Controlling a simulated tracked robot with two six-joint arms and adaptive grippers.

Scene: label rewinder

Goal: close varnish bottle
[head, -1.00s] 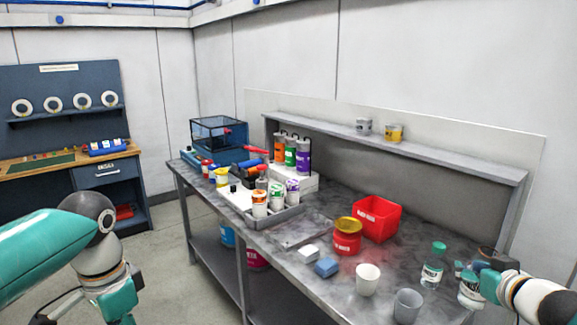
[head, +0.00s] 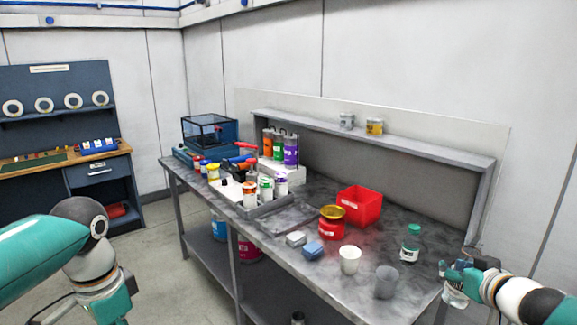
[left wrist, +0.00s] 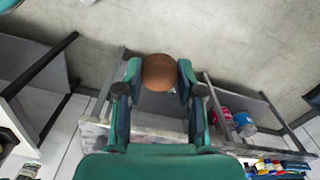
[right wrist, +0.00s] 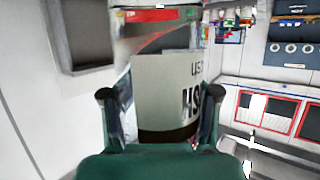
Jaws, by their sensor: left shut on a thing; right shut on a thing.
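My right gripper (right wrist: 157,112) is shut on a pale bottle (right wrist: 165,85) with dark lettering, only partly readable. In the head view the right gripper (head: 452,272) holds this bottle (head: 454,293) by the bench's right front edge. The bottle's top is not clear; I cannot tell whether it is open. My left gripper (left wrist: 158,88) is shut on a round brown piece (left wrist: 159,72), which looks like a cap. It hangs over the floor, away from the bottle; its fingers are out of the head view. A small bottle with a green cap (head: 411,244) stands upright on the bench.
The grey bench (head: 325,278) holds a red bin (head: 360,205), a red tin with a yellow lid (head: 331,224), a white cup (head: 350,260), a grey cup (head: 386,282) and a blue block (head: 313,250). A raised shelf (head: 415,146) runs along the back.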

